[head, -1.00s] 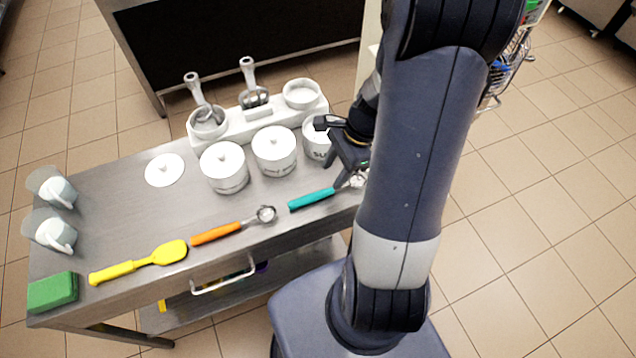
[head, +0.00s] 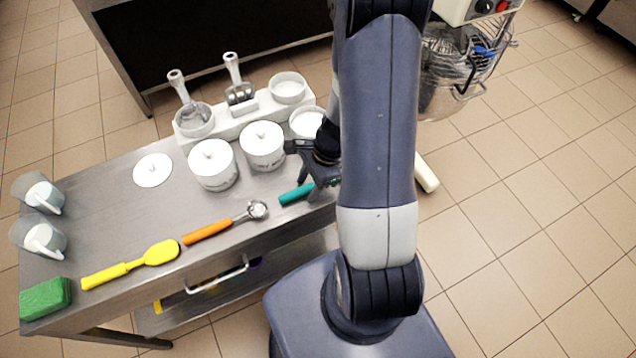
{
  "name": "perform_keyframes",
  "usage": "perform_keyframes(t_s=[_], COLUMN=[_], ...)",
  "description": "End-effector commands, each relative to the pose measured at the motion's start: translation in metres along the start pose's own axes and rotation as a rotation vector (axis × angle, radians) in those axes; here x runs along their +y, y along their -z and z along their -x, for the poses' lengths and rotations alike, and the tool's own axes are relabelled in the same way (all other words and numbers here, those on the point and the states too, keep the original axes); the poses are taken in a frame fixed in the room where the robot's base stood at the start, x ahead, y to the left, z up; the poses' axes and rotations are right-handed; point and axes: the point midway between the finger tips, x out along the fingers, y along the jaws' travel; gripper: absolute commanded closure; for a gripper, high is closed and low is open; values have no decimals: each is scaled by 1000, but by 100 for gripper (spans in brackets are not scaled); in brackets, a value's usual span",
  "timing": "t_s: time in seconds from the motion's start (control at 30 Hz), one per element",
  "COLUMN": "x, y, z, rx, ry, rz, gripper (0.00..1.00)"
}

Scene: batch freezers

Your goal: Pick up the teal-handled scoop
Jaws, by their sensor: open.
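The teal-handled scoop (head: 293,195) lies on the steel cart top near its front right edge. Only part of its teal handle shows; its scoop end is hidden behind my gripper and arm. My gripper (head: 310,192) points down over the scoop, its fingers apart on the right part of the handle. It is open, and I cannot tell whether the fingers touch the handle.
An orange-handled scoop (head: 208,231) and a yellow spatula (head: 130,263) lie to the left, with a green sponge (head: 45,298) at the corner. White lidded tubs (head: 213,165) stand behind. A white holder (head: 235,122) with scoops is at the back. A planetary mixer's wire guard (head: 465,60) is right.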

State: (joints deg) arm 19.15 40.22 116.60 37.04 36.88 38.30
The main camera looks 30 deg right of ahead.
Motion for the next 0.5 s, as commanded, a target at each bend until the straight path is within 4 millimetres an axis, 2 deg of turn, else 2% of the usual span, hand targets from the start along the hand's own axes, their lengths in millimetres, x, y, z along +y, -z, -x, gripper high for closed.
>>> perform_keyframes(t_s=[0.07, 0.5], x=[0, 0], y=[0, 0], z=[0, 0], rx=[0, 0], ry=[0, 0], rz=[0, 0], gripper=[54, 90])
